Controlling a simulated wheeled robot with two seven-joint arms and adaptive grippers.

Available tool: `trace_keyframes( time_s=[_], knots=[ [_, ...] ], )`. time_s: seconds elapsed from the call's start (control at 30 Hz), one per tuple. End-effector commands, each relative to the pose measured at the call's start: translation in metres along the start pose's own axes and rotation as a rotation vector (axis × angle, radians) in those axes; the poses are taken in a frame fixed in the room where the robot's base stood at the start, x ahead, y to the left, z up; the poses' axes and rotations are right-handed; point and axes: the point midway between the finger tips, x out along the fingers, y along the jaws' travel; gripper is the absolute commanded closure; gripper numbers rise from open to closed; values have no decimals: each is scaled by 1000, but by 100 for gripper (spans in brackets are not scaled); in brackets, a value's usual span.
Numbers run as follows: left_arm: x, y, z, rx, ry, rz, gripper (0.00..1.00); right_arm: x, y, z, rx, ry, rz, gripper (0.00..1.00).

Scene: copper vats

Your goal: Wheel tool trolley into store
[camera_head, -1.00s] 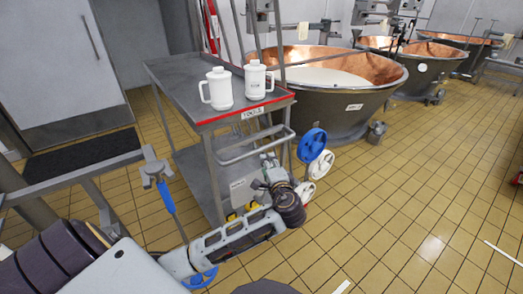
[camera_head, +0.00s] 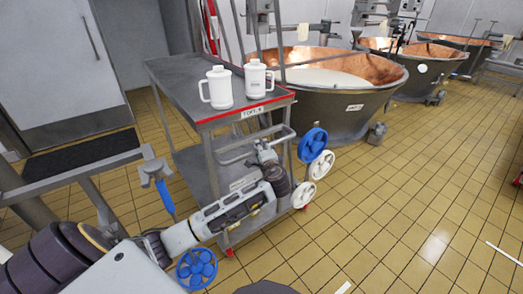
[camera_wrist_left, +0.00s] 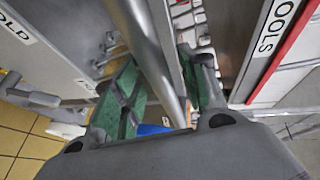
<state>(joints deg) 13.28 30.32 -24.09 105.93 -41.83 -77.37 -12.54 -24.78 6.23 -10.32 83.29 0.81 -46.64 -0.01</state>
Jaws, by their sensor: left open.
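The grey tool trolley (camera_head: 160,72) stands left of the nearest vat, with a red-edged top and a "TOOLS" label (camera_head: 252,112). Its bent tube handle (camera_head: 232,155) sticks out on the near side. My left gripper (camera_head: 264,150) is at the handle's right part in the head view. In the left wrist view my left gripper (camera_wrist_left: 160,95) is open, and the handle tube (camera_wrist_left: 150,50) runs between its green-padded fingers. I cannot tell whether a finger touches it. The trolley's lower part is partly hidden by my left arm. My right gripper is not in view.
Two white jugs (camera_head: 218,88) (camera_head: 255,79) stand on the trolley top. A copper-lined vat (camera_head: 345,112) is close on its right. A blue wheel (camera_head: 312,145) and white wheels (camera_head: 303,195) show beside the trolley. Tiled floor (camera_head: 420,210) is free at the right. A dark mat (camera_head: 80,155) lies at the left.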

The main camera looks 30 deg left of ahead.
Motion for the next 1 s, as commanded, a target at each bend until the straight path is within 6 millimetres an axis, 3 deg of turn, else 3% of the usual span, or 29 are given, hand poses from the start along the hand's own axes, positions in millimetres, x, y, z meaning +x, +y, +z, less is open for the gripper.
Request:
trace_keyframes(
  time_s=[0.47, 0.8, 1.0],
  knots=[
    [10, 0, 0, 0, 0, 0, 58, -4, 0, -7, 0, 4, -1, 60],
    [10, 0, 0, 0, 0, 0, 99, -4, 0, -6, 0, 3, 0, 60],
    [10, 0, 0, 0, 0, 0, 100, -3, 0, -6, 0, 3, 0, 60]
  ],
)
